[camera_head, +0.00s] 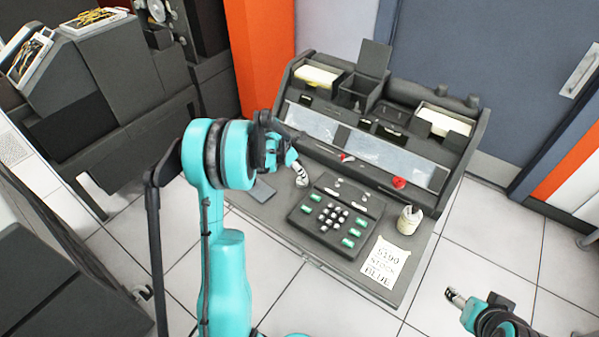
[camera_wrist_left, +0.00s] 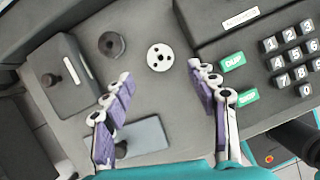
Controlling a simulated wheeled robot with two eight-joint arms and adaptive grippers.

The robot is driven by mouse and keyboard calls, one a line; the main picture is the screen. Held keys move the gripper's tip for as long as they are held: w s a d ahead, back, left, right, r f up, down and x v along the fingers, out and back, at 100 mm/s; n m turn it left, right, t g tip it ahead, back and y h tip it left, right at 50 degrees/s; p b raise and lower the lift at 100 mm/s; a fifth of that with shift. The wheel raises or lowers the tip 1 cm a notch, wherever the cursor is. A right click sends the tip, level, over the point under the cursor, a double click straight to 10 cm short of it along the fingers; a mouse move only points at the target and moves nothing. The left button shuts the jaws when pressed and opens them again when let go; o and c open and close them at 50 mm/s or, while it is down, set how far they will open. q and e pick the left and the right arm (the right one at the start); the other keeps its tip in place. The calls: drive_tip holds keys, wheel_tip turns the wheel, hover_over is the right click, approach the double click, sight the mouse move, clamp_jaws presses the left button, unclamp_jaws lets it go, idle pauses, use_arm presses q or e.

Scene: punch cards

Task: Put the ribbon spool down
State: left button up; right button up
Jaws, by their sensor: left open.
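A white round disc with dark holes, which looks like the ribbon spool (camera_wrist_left: 160,57), lies flat on the grey desk top in the left wrist view. My left gripper (camera_wrist_left: 160,78) is open. Its two fingers stand on either side of the spool's line, with a clear gap between them and the disc. In the head view my left gripper (camera_head: 300,175) is over the desk, left of the keypad; I cannot make out the spool there. My right gripper (camera_head: 455,297) is off the desk at the lower right, and its opening is unclear.
A dark round hub (camera_wrist_left: 111,44) lies left of the spool. A grey-blue plate (camera_wrist_left: 140,141) and a dark box (camera_wrist_left: 66,74) are close by. The keypad unit (camera_head: 335,214) stands right of my left gripper. A pale jar (camera_head: 410,219) and a lettered note (camera_head: 385,268) are farther right.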

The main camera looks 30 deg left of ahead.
use_arm(q)
drive_tip(key=s+d+r+m+t+y, duration=0.1)
drive_tip(key=s+d+r+m, duration=0.45)
drive_tip(key=r+m, duration=0.2)
drive_tip(key=s+d+r+m, duration=0.5)
drive_tip(key=d+r+m, duration=0.15)
drive_tip(key=r, duration=0.25)
drive_tip(key=s+d+m+t, duration=0.1)
drive_tip(key=s+d+m, duration=0.4)
drive_tip(key=s+m, duration=0.2)
drive_tip(key=s+d+m+t, duration=0.1)
drive_tip(key=s+d+m, duration=0.4)
drive_tip(key=s+m, duration=0.3)
drive_tip(key=r+m, duration=0.1)
drive_tip(key=m, duration=0.2)
drive_tip(key=shift+p, duration=0.4)
